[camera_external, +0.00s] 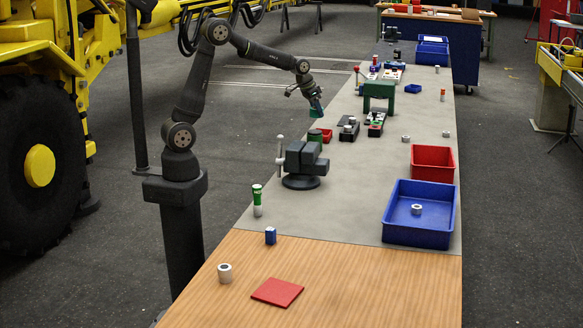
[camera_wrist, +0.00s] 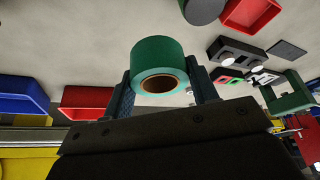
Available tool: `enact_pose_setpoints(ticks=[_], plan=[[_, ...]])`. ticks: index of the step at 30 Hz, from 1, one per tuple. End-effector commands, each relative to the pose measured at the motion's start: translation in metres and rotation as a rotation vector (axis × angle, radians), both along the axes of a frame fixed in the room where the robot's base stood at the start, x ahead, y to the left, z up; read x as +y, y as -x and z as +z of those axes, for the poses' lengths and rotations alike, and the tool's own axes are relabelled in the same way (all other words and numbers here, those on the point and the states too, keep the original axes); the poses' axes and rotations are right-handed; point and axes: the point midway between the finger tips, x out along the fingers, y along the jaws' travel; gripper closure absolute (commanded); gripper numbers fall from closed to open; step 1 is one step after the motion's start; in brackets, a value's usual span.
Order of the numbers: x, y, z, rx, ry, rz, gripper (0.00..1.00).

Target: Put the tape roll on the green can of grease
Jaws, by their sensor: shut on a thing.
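The tape roll (camera_wrist: 158,60) is a green ring with a brown cardboard core. It sits between the two fingers of my gripper (camera_wrist: 162,85) in the wrist view. In the external view my gripper (camera_external: 310,94) is shut on the tape roll (camera_external: 316,112) and holds it above the bench. A dark green cylinder, seemingly the can of grease (camera_external: 316,135), stands below the roll, partly hidden behind the vise. In the wrist view the can (camera_wrist: 203,9) is at the top edge, cut off, and apart from the roll.
A dark vise (camera_external: 303,162) stands just in front of the can. A small red bin (camera_external: 326,135) is beside the can, with dark trays (camera_external: 348,130) to its right. A green stand (camera_external: 378,92) is farther back. Red (camera_external: 432,163) and blue (camera_external: 420,228) bins stand at the right.

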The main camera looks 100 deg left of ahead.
Motion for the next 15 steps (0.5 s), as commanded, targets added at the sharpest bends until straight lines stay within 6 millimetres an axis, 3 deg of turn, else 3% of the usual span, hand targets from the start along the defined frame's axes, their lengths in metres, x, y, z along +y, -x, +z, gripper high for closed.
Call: enact_pose_setpoints(ticks=[3,9,15], plan=[[0.029,0.009,-0.019,0.003,0.003,0.005,0.71],[0.067,0.021,-0.042,0.001,0.002,0.003,0.71],[0.082,0.025,-0.052,0.0,0.0,0.0,0.71]])
